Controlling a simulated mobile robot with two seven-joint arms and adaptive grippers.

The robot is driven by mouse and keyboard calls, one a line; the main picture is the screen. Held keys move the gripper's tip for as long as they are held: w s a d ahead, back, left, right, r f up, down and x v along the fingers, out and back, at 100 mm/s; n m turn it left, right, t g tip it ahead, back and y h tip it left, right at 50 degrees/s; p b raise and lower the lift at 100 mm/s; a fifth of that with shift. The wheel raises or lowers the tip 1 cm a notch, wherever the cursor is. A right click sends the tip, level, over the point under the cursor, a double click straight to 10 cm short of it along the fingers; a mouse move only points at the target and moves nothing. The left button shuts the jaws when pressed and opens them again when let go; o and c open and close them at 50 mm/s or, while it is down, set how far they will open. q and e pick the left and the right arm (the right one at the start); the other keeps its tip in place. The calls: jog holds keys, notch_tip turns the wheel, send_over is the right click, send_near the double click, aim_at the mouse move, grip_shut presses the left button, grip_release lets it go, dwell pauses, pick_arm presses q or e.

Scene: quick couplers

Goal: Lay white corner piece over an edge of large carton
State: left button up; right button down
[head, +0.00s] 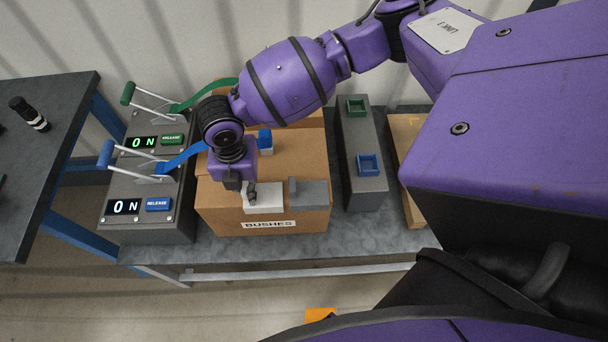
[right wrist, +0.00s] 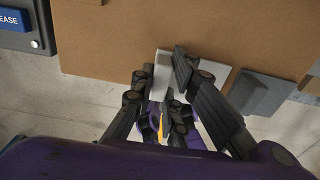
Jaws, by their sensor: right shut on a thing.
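The large carton (head: 222,198), brown and labelled BUSHES, stands on the bench, and its top also shows in the right wrist view (right wrist: 110,40). The white corner piece (head: 266,199) is at the carton's front edge, one face along the front side. In the right wrist view, the white corner piece (right wrist: 211,74) spans the boundary between carton and floor. My right gripper (head: 247,190) is shut on its left part, with a finger on either side of the white plate. Whether the piece touches the carton fully is hidden by the fingers. My left gripper is in neither view.
A grey corner piece (head: 309,194) sits on the same edge just right of the white one. A blue-and-white block (head: 265,142) is farther back. Lever boxes with straps (head: 155,205) stand left; a dark box with coloured sockets (head: 361,140) stands right.

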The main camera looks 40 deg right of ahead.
jog(key=shift+w+r, duration=0.1)
jog(key=shift+r, duration=0.4)
notch_tip(320, 180, up, 2)
jog(key=shift+w+r, duration=0.1)
jog(key=shift+r, duration=0.1)
jog(key=s+a+r, duration=0.5)
jog(key=a+r, duration=0.4)
jog(key=a, duration=0.4)
jog(key=shift+r, duration=0.4)
jog(key=c, duration=2.5)
grip_release()
jog(key=shift+a, duration=0.1)
jog(key=shift+s, duration=0.1)
grip_shut()
